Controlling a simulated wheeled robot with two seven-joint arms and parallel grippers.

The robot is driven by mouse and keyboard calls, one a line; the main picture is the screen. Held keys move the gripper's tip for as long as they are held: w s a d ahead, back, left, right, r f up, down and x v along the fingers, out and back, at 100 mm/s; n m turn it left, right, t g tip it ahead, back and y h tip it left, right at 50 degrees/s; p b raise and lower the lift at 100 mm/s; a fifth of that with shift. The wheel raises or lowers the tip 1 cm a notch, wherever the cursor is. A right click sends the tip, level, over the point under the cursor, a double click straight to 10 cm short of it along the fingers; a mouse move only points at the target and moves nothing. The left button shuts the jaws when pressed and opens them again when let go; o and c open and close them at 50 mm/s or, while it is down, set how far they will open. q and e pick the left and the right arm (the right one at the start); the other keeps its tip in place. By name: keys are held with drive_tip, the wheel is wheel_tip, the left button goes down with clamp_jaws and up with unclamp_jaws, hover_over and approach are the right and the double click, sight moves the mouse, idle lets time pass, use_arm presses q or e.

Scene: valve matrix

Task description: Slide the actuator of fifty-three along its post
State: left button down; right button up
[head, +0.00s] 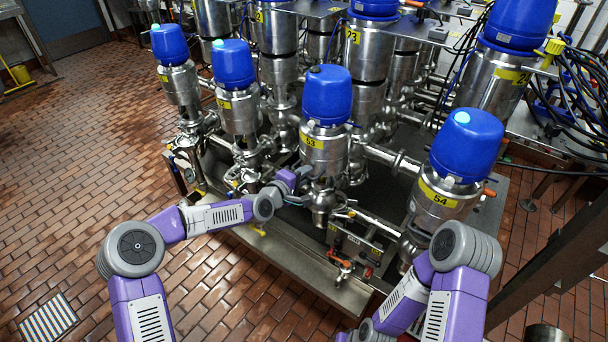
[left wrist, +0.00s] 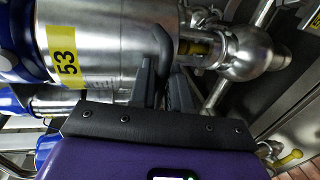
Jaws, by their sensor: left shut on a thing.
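The actuator of fifty-three (head: 325,150) is a steel cylinder with a blue cap and a yellow label, upright in the middle of the head view. In the left wrist view the actuator (left wrist: 105,35) lies sideways, its label reading 53. Its post (left wrist: 200,47) shows beyond its lower end, beside a round steel valve body. My left gripper (head: 303,177) reaches it from the left, low on its side. In the left wrist view the left gripper's dark fingers (left wrist: 163,88) are shut at a dark curved part by the actuator's lower end; the exact contact is partly hidden. My right gripper is out of view.
Actuator 54 (head: 454,165) stands close on the right, near my right arm. Other blue-capped valves (head: 238,95) stand to the left and behind. Pipes and small fittings (head: 342,268) sit low in front.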

use_arm(q)
wheel_tip(320, 180, up, 17)
drive_tip(key=p, duration=0.6)
drive_tip(key=shift+r, duration=0.45)
drive_tip(key=c, duration=1.3)
unclamp_jaws()
drive_tip(key=shift+w, duration=0.1)
drive_tip(key=shift+f, duration=0.1)
drive_tip(key=shift+v, duration=3.85)
drive_tip(key=shift+f, duration=0.15)
